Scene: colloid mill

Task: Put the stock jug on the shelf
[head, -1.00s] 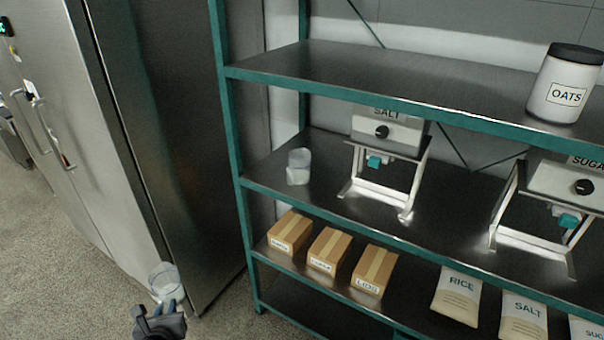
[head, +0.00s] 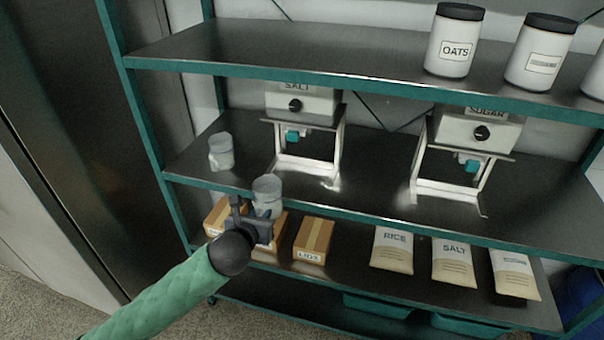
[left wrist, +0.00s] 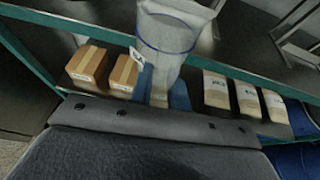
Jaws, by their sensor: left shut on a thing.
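My left gripper (head: 262,222) is shut on a clear, whitish jug (head: 267,192), which looks upright. In the head view the jug is in front of the shelf unit's middle shelf (head: 374,183), near that shelf's front edge and overlapping it in the picture. In the left wrist view the jug (left wrist: 168,40) stands up between the blue fingertips (left wrist: 160,95), with a blue line around it. A similar clear jug (head: 221,152) stands on the middle shelf at its left end. My right gripper is not in view.
A salt dispenser (head: 300,104) and a sugar dispenser (head: 478,133) stand on the middle shelf. Cardboard boxes (head: 314,240) and a rice bag (head: 393,250) are on the shelf below. An oats jar (head: 454,42) stands above. Bare shelf lies between the standing jug and the salt dispenser.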

